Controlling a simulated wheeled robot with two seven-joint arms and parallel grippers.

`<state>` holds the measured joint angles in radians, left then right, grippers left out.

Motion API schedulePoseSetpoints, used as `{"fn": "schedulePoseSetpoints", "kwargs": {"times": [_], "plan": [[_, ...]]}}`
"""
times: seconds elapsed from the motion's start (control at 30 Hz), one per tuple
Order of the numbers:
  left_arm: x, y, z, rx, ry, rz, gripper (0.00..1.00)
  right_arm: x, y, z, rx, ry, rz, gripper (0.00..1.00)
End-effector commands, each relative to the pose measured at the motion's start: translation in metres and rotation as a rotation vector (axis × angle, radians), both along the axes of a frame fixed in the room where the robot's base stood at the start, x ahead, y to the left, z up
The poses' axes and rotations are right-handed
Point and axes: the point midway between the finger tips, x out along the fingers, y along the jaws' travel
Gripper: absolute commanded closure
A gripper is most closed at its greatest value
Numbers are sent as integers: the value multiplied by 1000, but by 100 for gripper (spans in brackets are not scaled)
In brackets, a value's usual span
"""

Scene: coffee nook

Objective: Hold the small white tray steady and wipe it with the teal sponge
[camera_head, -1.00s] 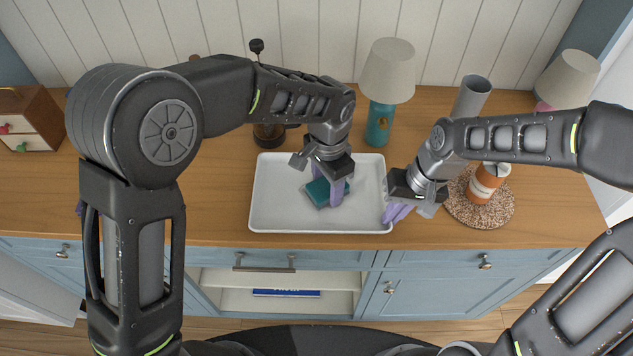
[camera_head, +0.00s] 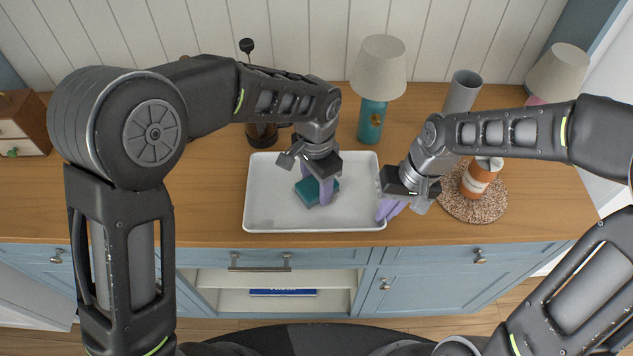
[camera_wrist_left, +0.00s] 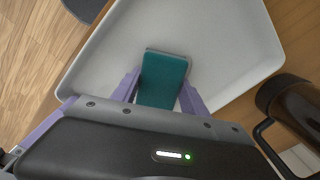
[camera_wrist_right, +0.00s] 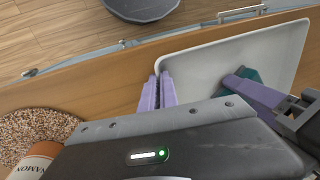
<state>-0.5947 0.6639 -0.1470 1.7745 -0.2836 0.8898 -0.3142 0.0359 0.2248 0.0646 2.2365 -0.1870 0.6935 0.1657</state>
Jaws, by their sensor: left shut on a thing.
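The white tray (camera_head: 262,210) lies on the wooden counter near its front edge. My right gripper (camera_head: 388,208) is at the tray's right end. In the right wrist view its fingers (camera_wrist_right: 158,92) are close together around the tray's rim (camera_wrist_right: 172,62). The fingers hide that part of the rim.
A teal lamp (camera_head: 373,120) and a dark coffee maker (camera_head: 262,135) stand behind the tray.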

Motion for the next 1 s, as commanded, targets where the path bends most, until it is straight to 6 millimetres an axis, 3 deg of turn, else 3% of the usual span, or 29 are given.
{"fn": "schedulePoseSetpoints", "kwargs": {"times": [0.23, 0.37, 1.0], "plan": [[-1, 25, 0, 2, 2, 2, 92, 0, -1, 0, -1, 0, -1, 100], [0, 24, 20, -1, -3, 0, 92, 0, -1, 0, -1, 0, -1, 100], [0, 23, 75, 1, -1, -1, 92, 0, 0, 0, -1, 0, 0, 100]]}}
